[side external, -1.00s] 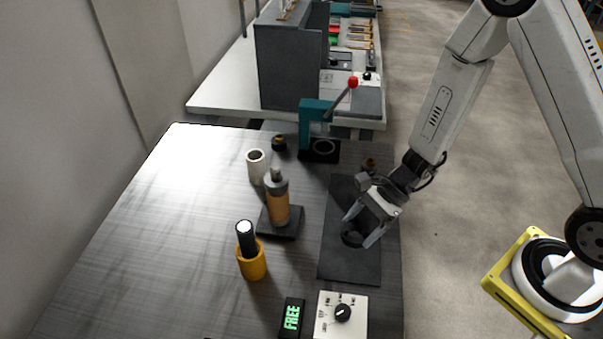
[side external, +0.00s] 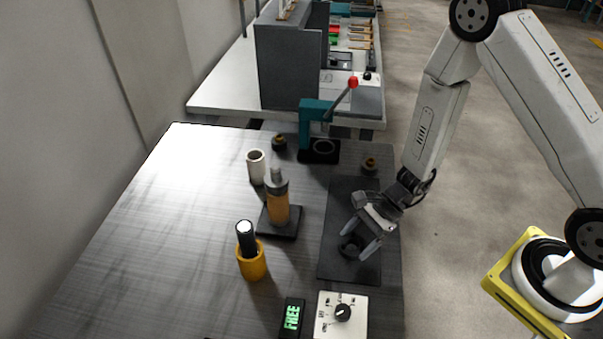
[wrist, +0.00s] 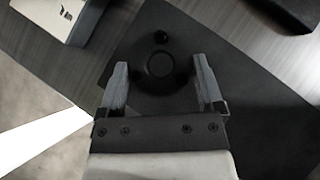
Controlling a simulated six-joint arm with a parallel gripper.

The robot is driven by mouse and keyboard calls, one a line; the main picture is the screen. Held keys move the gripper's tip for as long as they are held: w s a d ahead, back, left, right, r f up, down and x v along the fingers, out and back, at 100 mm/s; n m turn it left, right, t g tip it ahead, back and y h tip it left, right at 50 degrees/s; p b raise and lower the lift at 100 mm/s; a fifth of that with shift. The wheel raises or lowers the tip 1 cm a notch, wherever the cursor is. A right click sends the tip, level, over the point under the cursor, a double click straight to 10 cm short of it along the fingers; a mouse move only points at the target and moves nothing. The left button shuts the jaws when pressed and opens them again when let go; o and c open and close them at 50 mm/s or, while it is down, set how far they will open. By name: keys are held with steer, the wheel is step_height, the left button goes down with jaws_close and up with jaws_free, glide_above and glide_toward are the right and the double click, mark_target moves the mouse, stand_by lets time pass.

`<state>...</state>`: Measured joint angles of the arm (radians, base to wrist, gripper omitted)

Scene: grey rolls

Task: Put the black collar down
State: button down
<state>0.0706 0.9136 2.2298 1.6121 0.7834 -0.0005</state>
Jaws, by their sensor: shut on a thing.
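The black collar (side external: 349,249) is a dark ring with a small knob on its side, low at the dark mat (side external: 340,268). Whether it touches the mat is hard to tell, black on black. My gripper (side external: 358,244) is shut on it, one finger on each side. In the wrist view, the collar (wrist: 160,66) sits between the two fingertips of my gripper (wrist: 160,75), its round centre facing the camera and the knob pointing away from the palm.
A white dial box (side external: 341,314) and a FREE display (side external: 292,317) stand at the mat's near end. To the left are an orange roll on a post (side external: 278,207), a yellow cup with a black rod (side external: 252,264) and a white tube (side external: 256,167). A teal lever press (side external: 312,125) stands behind.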

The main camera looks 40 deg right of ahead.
mark_target(363, 241)
steer(key=shift+f, duration=1.5)
steer(key=shift+f, duration=0.1)
jaws_free()
steer(key=shift+d+r, duration=0.1)
steer(key=shift+r, duration=0.15)
steer(key=w+v, duration=0.1)
steer(key=v, duration=1)
steer(key=shift+s+d+r, duration=0.2)
steer(key=shift+s+r, duration=0.1)
steer(key=shift+s, duration=0.2)
